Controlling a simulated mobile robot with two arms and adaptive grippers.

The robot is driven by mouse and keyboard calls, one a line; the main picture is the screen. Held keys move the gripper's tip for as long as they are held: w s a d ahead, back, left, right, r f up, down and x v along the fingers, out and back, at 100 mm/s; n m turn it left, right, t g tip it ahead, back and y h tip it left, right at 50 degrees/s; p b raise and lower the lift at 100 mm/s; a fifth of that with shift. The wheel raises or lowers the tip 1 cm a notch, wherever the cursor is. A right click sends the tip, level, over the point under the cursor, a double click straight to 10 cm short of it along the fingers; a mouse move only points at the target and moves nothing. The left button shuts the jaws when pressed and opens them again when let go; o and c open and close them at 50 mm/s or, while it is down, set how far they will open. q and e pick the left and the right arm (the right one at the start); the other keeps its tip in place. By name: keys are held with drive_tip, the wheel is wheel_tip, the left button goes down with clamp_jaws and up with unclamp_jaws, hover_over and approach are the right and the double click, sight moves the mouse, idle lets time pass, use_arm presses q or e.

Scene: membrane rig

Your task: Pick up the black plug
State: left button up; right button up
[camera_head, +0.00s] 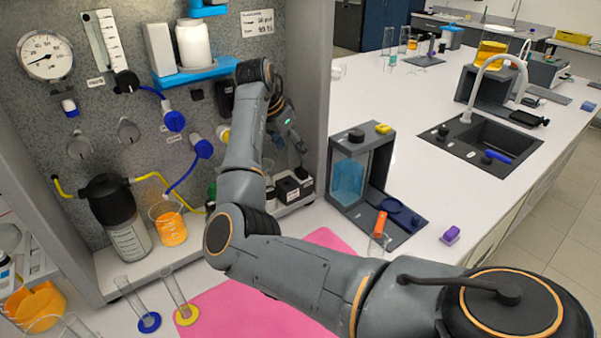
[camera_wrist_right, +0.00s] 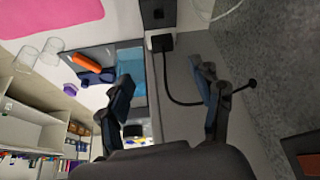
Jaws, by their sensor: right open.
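A black plug (camera_wrist_right: 162,43) with a black cable shows at the top middle of the right wrist view, on a pale ledge beside a dark square block (camera_wrist_right: 158,13). The cable curves to a small black knob on the grey wall. My right gripper (camera_wrist_right: 166,84) is open and empty, its two fingers apart, with the plug ahead of the gap between them and not touched. In the head view my right gripper (camera_head: 296,135) is inside the rig near the right side wall, partly hidden by my arm. Dark blocks (camera_head: 288,189) sit below it; which is the plug is unclear. My left gripper is not in view.
A grey stand with a blue container (camera_head: 348,178) is just right of the rig wall. A black-capped bottle (camera_head: 112,205) and an orange-filled beaker (camera_head: 167,226) stand on the rig's ledge. Cylinders with blue and yellow bases stand beside the pink mat (camera_head: 235,310).

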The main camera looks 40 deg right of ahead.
sight(301, 170)
drive_tip(key=x, duration=0.4)
drive_tip(key=shift+w+d+f+p, duration=0.15)
drive_tip(key=shift+f+p, duration=0.05)
drive_tip(key=shift+p, duration=0.15)
drive_tip(key=shift+d+f, duration=0.1)
drive_tip(key=shift+f, duration=0.15)
drive_tip(key=p+x, duration=0.2)
drive_tip(key=x, duration=0.2)
drive_tip(key=shift+w+d+f, duration=0.1)
drive_tip(key=shift+d+f, duration=0.1)
drive_tip(key=shift+f, duration=0.15)
drive_tip(key=shift+a, duration=0.1)
drive_tip(key=c, duration=1.1)
